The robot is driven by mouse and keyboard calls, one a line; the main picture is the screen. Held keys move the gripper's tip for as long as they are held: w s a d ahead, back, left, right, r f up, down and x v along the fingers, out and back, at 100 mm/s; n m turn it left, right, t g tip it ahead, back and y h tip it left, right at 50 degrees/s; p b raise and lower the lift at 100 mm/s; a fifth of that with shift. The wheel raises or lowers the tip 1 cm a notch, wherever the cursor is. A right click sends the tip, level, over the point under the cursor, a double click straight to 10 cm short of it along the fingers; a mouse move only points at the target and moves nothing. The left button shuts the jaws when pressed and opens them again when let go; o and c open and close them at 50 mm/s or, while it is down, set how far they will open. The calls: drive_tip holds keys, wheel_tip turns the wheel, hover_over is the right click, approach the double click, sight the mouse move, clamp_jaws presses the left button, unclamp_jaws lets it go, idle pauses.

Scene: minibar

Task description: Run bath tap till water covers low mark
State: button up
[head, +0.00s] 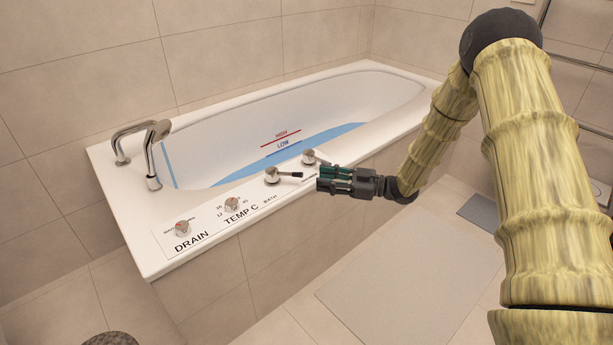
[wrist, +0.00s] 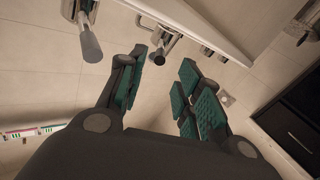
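The white bathtub (head: 118,190) holds blue water (head: 320,140). A blue LOW mark (head: 283,144) sits on the inner wall below a red HIGH mark (head: 281,135); the water's edge is close to the LOW mark, and I cannot tell if it covers it. A blue stream (head: 169,163) shows by the chrome tap spout (head: 153,150). The bath handle (head: 273,175) has its dark lever pointing right. A second handle (head: 309,157) is beyond it. My gripper (head: 322,180) is open and empty beside the handles; its spread fingers also show in the wrist view (wrist: 157,80), near a lever tip (wrist: 159,59).
The tub's front rim carries a drain knob (head: 183,227) and a temperature knob (head: 233,204). A grey mat (head: 410,285) lies on the tiled floor. A darker mat (head: 480,212) lies at the right.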

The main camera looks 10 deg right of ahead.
sight(296, 174)
drive_tip(key=p+x, duration=0.1)
drive_tip(key=x, duration=0.8)
drive_tip(key=shift+a+p, duration=0.15)
drive_tip(key=shift+p, duration=0.15)
idle(0.4)
clamp_jaws()
